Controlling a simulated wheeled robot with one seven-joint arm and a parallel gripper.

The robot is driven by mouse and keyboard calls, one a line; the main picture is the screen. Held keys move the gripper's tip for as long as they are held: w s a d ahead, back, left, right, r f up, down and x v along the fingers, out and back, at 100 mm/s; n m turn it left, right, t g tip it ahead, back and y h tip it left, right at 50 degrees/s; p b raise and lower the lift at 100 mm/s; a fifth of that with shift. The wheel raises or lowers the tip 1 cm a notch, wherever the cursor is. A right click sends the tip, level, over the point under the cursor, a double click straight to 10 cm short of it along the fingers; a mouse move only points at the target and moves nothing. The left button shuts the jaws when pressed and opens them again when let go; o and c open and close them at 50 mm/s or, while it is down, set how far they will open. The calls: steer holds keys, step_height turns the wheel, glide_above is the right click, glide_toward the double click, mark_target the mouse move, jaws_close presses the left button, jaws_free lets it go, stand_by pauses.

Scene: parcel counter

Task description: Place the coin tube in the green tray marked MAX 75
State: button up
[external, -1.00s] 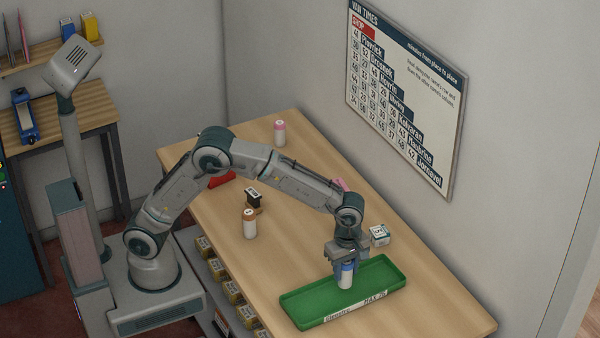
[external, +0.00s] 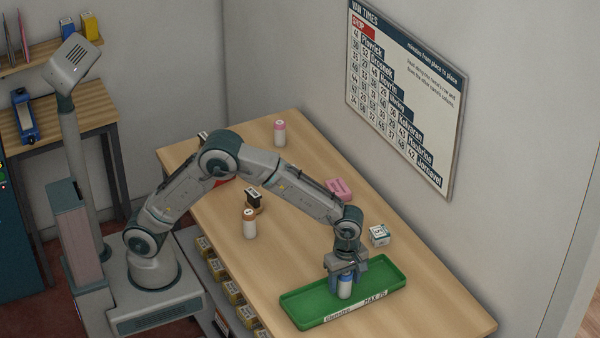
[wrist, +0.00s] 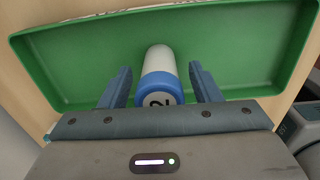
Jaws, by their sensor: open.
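The green tray (external: 300,308) marked MAX 75 lies near the front right of the counter. A white coin tube with a blue cap (external: 345,288) stands in it, and shows in the wrist view (wrist: 160,75) with a dark figure on its cap end. My gripper (external: 346,276) is over the tray with its jaws around the tube's top. In the wrist view my gripper's fingers (wrist: 161,86) are spread to either side of the tube, with gaps between.
A white tube with an orange cap (external: 249,224) and a dark stamp-like block (external: 253,197) stand left of the tray. A white box (external: 379,235) and a pink block (external: 339,189) are behind it. A pink-capped tube (external: 280,133) stands at the far end.

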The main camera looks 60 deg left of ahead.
steer(key=shift+r, duration=0.15)
step_height(320, 180, up, 12)
steer(key=shift+f, duration=0.1)
steer(key=shift+a+r, duration=0.2)
steer(key=shift+r, duration=0.05)
steer(key=s+a+r+m, duration=0.1)
steer(key=s+a+m, duration=0.15)
steer(key=a, duration=0.35)
steer(key=s+a+r+m+t, duration=0.1)
steer(key=a+r+m, duration=0.15)
steer(key=a, duration=0.35)
steer(key=s+a+r+m, duration=0.1)
steer(key=s+a+m, duration=0.15)
steer(key=a, duration=0.45)
steer(key=s+a+f+m+t, duration=0.1)
steer(key=s+a+f+m, duration=0.1)
steer(key=s+a+m, duration=0.3)
steer(key=s+a+f+m+t, duration=0.1)
steer(key=s+a+f+m, duration=0.1)
steer(key=s+a+m, duration=0.3)
steer(key=s+a, duration=0.3)
steer(key=s, duration=0.1)
steer(key=shift+s+a+f, duration=0.3)
steer(key=shift+a, duration=0.05)
